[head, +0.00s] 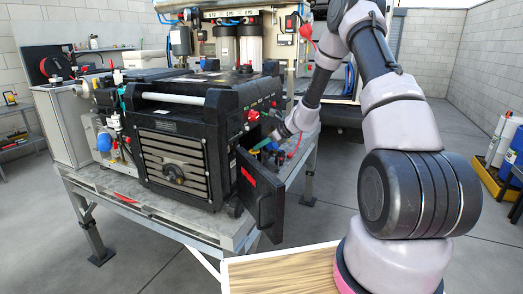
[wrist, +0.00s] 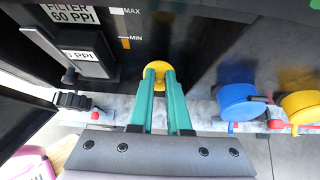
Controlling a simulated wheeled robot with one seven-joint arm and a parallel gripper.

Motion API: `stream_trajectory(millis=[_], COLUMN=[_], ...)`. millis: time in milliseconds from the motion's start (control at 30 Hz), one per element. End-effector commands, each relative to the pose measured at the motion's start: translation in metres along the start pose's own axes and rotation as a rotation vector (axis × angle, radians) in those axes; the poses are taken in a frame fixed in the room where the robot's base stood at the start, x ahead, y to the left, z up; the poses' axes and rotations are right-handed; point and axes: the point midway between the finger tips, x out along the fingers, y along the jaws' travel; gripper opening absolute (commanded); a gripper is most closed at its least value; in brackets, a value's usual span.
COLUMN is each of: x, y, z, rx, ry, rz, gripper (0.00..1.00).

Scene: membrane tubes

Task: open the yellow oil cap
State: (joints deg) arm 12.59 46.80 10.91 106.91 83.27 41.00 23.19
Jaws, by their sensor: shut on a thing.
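The yellow oil cap (wrist: 158,68) is on the dark face of the machine, below the MAX and MIN marks in the wrist view. My gripper (wrist: 160,72) has two green fingers that are shut on the cap, with yellow showing between and around the tips. In the head view my gripper (head: 263,144) reaches into the right side of the black machine (head: 175,150), behind its open door. The cap is too small to make out clearly in the head view.
The open black door (head: 260,192) with a red label stands just in front of my gripper. In the wrist view, a blue part (wrist: 238,100) and another yellow part (wrist: 301,105) sit to the right. A red knob (head: 253,115) is on the machine's edge.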

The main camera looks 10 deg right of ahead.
Motion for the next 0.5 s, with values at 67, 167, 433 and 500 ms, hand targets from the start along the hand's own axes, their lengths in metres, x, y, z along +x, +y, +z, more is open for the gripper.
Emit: stream_trajectory(millis=[67,167,433,500], x=[-0.0004,-0.0002,-0.0002,0.0001], y=[-0.0004,-0.0003,-0.0013,-0.001], z=[0.0054,0.0084,0.0134,0.014], rx=[-0.01,-0.008,-0.002,-0.001], ry=[0.057,0.118,0.223,0.236], rz=[-0.002,-0.001,-0.002,-0.001], gripper=[0.0,0.0,0.0,0.0])
